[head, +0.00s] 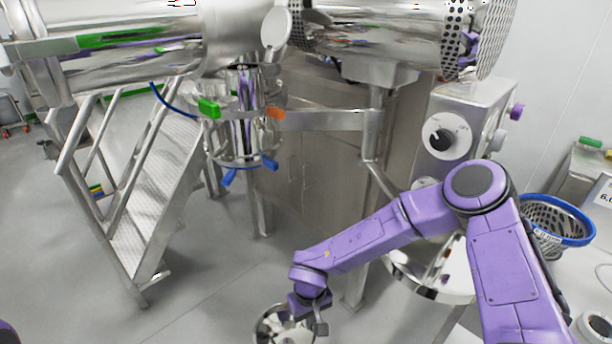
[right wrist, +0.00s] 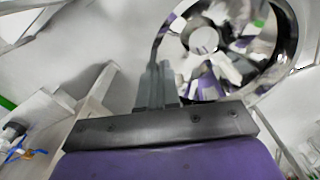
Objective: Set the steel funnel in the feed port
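The steel funnel (head: 272,328) is at the bottom edge of the head view, partly cut off, above the grey floor. In the right wrist view the shiny funnel (right wrist: 285,50) shows its wide round rim and inner hole. My right gripper (head: 318,322) is at the right side of the funnel. In the right wrist view my right gripper's fingers (right wrist: 158,82) are close together at the funnel's rim and appear shut on it. I cannot tell for sure which opening is the feed port. My left gripper is out of view.
A steel machine (head: 160,50) with a clamped vertical cylinder (head: 245,125) stands ahead. Steps (head: 160,185) with handrails are at left. A control box (head: 460,125) and blue-rimmed basket (head: 555,212) are at right. The floor (head: 215,280) is open between steps and arm.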

